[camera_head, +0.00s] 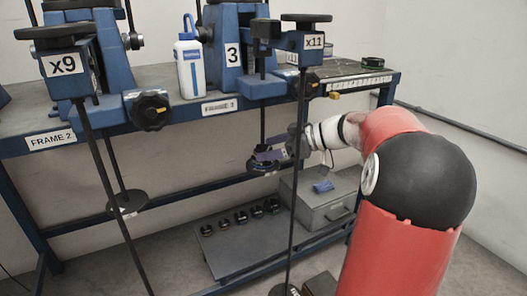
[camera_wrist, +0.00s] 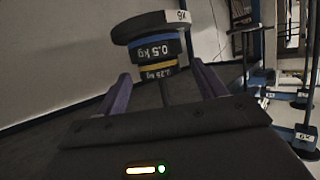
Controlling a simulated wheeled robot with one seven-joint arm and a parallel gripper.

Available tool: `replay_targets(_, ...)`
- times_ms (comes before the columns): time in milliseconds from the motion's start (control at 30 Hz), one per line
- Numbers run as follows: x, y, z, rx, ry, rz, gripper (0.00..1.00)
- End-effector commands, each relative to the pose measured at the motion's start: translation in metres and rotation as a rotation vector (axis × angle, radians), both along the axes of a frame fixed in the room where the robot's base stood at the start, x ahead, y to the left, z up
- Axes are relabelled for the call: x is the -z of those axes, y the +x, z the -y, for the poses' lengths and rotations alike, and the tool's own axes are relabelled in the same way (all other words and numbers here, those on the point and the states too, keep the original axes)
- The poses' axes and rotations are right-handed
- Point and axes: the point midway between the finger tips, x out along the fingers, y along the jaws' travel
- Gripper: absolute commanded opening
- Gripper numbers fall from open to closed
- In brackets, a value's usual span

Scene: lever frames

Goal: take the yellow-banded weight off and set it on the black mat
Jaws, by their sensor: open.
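The yellow-banded weight (camera_wrist: 157,71), marked 0.25 kg, is in a stack on a hanger rod with a blue-banded 0.5 kg weight (camera_wrist: 158,49) and a wider dark disc (camera_wrist: 150,27). The wrist view shows the stack upside down, so the yellow band is uppermost. My gripper (camera_wrist: 163,76) is open, its purple fingers apart on either side of the rod, with gaps to the weight. In the head view my gripper (camera_head: 270,155) is at the hanging stack (camera_head: 262,166), partly covering it. A dark mat-like surface (camera_head: 335,70) lies on the bench's right end.
A long rod (camera_head: 298,190) hangs from the x11 arm close by my wrist. A grey box (camera_head: 318,203) and a dark tray (camera_head: 222,268) with several small weights stand below. A white bottle (camera_head: 190,70) and a green-black round item (camera_head: 372,63) are on the bench.

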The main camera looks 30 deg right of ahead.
Motion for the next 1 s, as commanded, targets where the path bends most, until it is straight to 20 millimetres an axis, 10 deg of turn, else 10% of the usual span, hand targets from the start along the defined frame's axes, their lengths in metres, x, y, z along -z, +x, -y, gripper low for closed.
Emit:
replay_targets(267, 0.0021, 0.003, -0.0033, 0.001, 0.0, 0.0, 0.7)
replay_targets(633, 0.0019, 0.0028, -0.0031, 0.001, 0.0, 0.0, 0.23)
replay_targets(1000, -0.0036, 0.006, -0.0056, -0.001, -0.001, 0.001, 0.22)
